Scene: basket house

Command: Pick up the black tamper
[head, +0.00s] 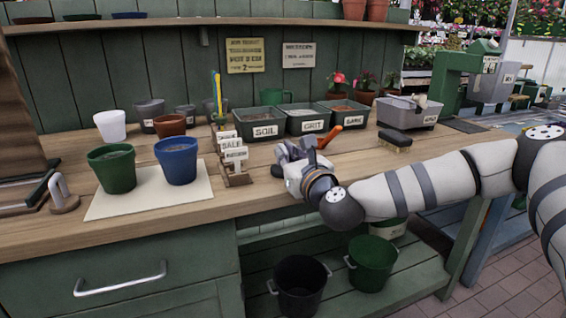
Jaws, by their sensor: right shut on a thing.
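My right gripper (287,155) is over the wooden bench (350,158), just in front of the bins, with its arm coming in from the right. It is shut on the black tamper (277,171), a small dark piece showing low beside the fingers at the bench top. Most of the tamper is hidden by the gripper, and I cannot tell whether it touches the bench. My left gripper is not in view.
A label rack (237,180) stands close left of the gripper. Bins marked soil (265,133), grit and another label stand behind it, with an orange-handled tool (326,135). A brush (395,139) lies to the right. Green (111,170) and blue (178,163) pots stand on a pale mat (135,207).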

